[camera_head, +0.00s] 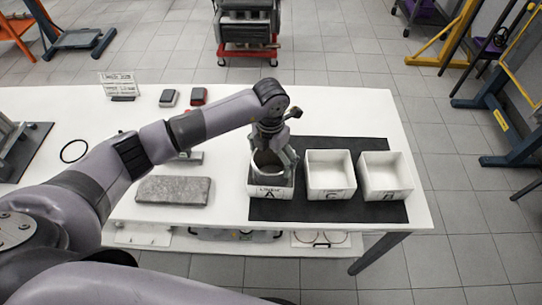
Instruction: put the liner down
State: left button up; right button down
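The liner, a grey metal cylinder (266,167), stands about upright at the white bin marked A (270,192). Its lower part is hidden by the bin's front wall, so I cannot tell whether it touches the bin floor. My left gripper (273,160) points down from above, with its fingers against the liner's sides. It looks shut on the liner, though the contact is small in view. My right gripper is not in view; only part of my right arm shows along the bottom edge.
Two empty white bins, the middle one (330,191) and the right one (386,192), stand on the black mat (300,210). A grey slab (174,191) and a black ring (74,151) lie on the white table (228,216). Small blocks (168,98) lie near its back edge.

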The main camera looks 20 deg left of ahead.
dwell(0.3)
pick_arm(q)
notch_tip(320, 180, up, 12)
jog(key=b, duration=0.3)
jog(key=shift+r+b, duration=0.15)
jog(key=shift+b, duration=0.15)
dwell(0.3)
